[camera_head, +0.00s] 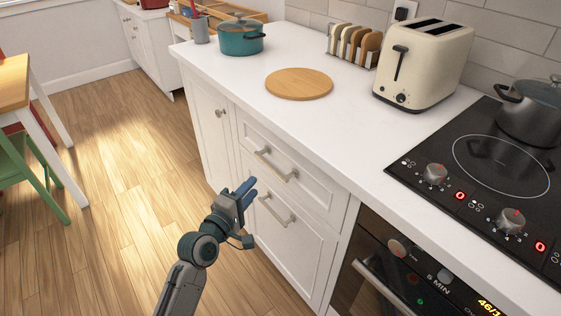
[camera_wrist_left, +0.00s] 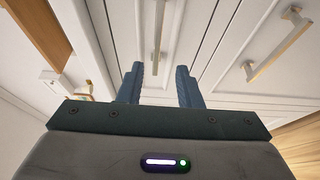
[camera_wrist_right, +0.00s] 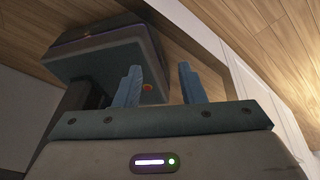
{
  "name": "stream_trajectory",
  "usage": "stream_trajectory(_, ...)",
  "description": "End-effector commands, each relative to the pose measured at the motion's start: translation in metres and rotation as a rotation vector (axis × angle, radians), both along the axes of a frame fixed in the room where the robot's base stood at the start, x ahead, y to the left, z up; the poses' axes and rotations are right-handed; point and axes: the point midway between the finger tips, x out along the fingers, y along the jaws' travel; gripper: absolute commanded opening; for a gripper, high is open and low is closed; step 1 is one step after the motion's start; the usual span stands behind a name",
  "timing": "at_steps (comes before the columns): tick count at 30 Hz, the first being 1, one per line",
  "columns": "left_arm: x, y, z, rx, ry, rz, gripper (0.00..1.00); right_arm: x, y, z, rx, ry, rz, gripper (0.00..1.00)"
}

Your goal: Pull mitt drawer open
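The white cabinet has an upper drawer (camera_head: 300,178) and a larger lower drawer (camera_head: 290,235); both fronts look closed. Which one is the mitt drawer, no label shows. The upper drawer's bar handle (camera_head: 275,167) and the lower drawer's bar handle (camera_head: 275,211) are metallic. My left gripper (camera_head: 249,192) is open and empty in front of the drawers. In the left wrist view, one handle (camera_wrist_left: 159,40) lines up between the fingers, beyond their tips, and the other handle (camera_wrist_left: 278,45) is to the right. My right gripper (camera_wrist_right: 160,86) is open and empty.
A cabinet door (camera_head: 208,130) is left of the drawers and an oven (camera_head: 400,275) is right of them. The counter holds a round board (camera_head: 299,84), a teal pot (camera_head: 240,40) and a toaster (camera_head: 424,62). Wood floor (camera_head: 110,190) is clear at left, beside a green chair (camera_head: 40,170).

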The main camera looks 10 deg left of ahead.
Motion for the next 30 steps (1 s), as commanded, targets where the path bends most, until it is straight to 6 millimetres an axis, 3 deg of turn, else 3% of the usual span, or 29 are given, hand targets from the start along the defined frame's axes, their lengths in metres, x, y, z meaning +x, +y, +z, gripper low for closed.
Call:
stream_trajectory(5, 0.015, -0.005, 0.004, -0.009, -0.006, -0.001, 0.32, -0.001, 0.0, 0.004, 0.0, -0.002, 0.0, 0.36)
stream_trajectory(18, 0.089, -0.025, 0.003, -0.005, -0.005, -0.001, 0.32, -0.003, 0.001, 0.013, -0.001, -0.01, 0.002, 0.36)
stream_trajectory(24, 0.102, -0.029, 0.002, -0.005, -0.004, -0.001, 0.32, -0.004, 0.002, 0.019, 0.0, -0.017, 0.002, 0.36)
stream_trajectory(30, 0.103, -0.029, 0.002, -0.004, -0.003, -0.001, 0.32, -0.005, 0.002, 0.019, 0.0, -0.014, 0.003, 0.36)
